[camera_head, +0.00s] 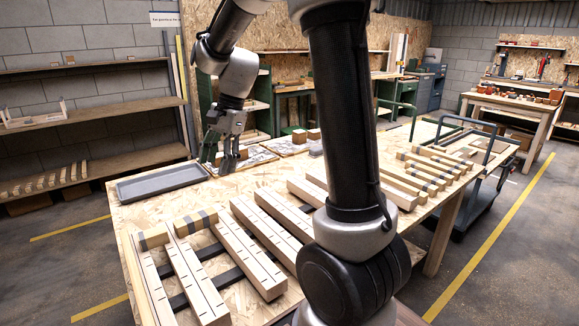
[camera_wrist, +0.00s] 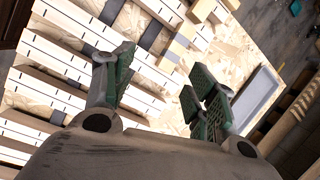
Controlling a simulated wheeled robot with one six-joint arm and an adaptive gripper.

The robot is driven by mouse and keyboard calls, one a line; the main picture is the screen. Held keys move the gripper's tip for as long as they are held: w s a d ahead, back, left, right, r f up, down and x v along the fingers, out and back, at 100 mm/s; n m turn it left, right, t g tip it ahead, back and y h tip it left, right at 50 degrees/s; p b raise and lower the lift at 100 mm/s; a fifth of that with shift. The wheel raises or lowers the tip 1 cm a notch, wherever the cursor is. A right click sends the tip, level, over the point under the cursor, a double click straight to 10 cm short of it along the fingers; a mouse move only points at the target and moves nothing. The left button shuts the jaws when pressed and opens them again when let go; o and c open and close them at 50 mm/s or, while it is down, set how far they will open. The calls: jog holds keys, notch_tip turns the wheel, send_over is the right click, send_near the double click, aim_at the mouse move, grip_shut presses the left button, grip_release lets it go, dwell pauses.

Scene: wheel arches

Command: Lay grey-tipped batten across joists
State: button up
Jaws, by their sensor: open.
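My gripper (camera_head: 225,152) is open and empty, hanging fingers down above the far left part of the bench, near the grey tray. In the wrist view my gripper (camera_wrist: 160,82) has its fingers spread, with nothing between them. Several pale joists (camera_head: 255,232) with dark marks lie side by side on the near part of the bench. Short battens with dark grey bands (camera_head: 196,221) lie at the left ends of the joists. Another group of banded battens (camera_head: 418,172) lies on the right half of the bench. I cannot tell which batten is the grey-tipped one.
An empty grey tray (camera_head: 162,182) lies at the bench's far left edge; it also shows in the wrist view (camera_wrist: 262,92). Flat trays with small parts (camera_head: 287,146) lie behind my gripper. A dark trolley (camera_head: 482,200) stands right of the bench. My arm hides the bench's middle.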

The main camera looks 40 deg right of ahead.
jog(key=s+d+r+n+t+h, duration=0.1)
jog(key=s+d+r+n, duration=0.1)
jog(key=s+d+n, duration=0.2)
jog(key=s+d+r+n+t+h, duration=0.2)
jog(key=s+n, duration=0.8)
jog(key=s, duration=1)
jog(key=shift+d+r+h, duration=0.3)
jog(key=shift+d+r, duration=0.3)
jog(key=shift+d, duration=0.45)
jog(key=shift+s+d, duration=0.1)
jog(key=shift+s, duration=0.05)
